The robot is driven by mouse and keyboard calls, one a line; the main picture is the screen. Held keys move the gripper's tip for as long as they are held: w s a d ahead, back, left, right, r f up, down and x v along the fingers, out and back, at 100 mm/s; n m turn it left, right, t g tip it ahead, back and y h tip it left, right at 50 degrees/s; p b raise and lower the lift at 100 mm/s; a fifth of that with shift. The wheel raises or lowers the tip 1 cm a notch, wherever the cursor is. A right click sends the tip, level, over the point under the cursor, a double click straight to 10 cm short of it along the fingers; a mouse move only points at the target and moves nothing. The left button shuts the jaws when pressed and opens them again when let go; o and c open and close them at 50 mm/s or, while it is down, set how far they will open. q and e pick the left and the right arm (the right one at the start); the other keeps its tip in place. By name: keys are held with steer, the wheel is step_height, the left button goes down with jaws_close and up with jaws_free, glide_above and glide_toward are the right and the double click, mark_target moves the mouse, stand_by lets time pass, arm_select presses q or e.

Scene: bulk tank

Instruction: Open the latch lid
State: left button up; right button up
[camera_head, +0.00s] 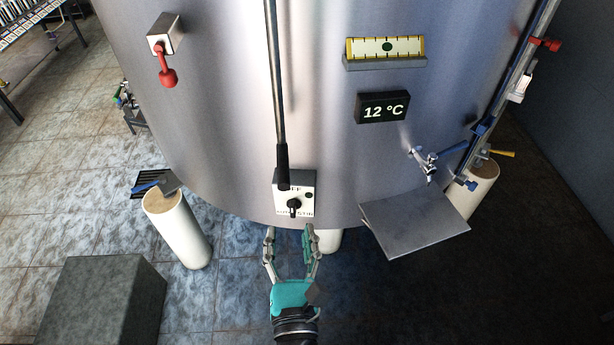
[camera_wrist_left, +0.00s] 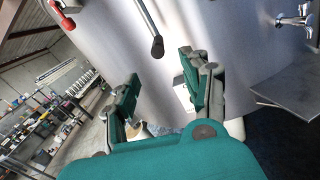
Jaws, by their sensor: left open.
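The large steel tank (camera_head: 225,120) fills the middle of the head view and also shows in the left wrist view (camera_wrist_left: 120,50). I cannot make out a latch lid on it. A long thin rod (camera_head: 275,70) with a black grip (camera_head: 283,165) hangs down the tank's front; its grip also shows in the left wrist view (camera_wrist_left: 157,46). A red-knobbed lever (camera_head: 168,76) on a metal block is at upper left. My left gripper (camera_head: 289,231) is open and empty, fingers pointing to the tank, just below the switch box (camera_head: 295,205). My right gripper is not in view.
A 12 °C display (camera_head: 383,107) and a yellow-framed level gauge (camera_head: 385,48) are on the tank. A metal shelf plate (camera_head: 415,224) juts out at right, below a tap (camera_head: 428,160). A grey block (camera_head: 103,300) stands on the floor at lower left.

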arm_select(q)
steer(key=b, duration=0.2)
glide_toward(283, 167)
steer(key=f, duration=0.2)
steer(key=w+b, duration=0.3)
steer(key=w, duration=0.7)
steer(key=shift+r, duration=0.15)
steer(key=shift+w+r+b, duration=0.15)
steer(key=shift+w+b, duration=0.15)
steer(key=shift+w, duration=0.4)
steer(key=shift+c, duration=0.4)
steer(key=c, duration=0.9)
jaws_close()
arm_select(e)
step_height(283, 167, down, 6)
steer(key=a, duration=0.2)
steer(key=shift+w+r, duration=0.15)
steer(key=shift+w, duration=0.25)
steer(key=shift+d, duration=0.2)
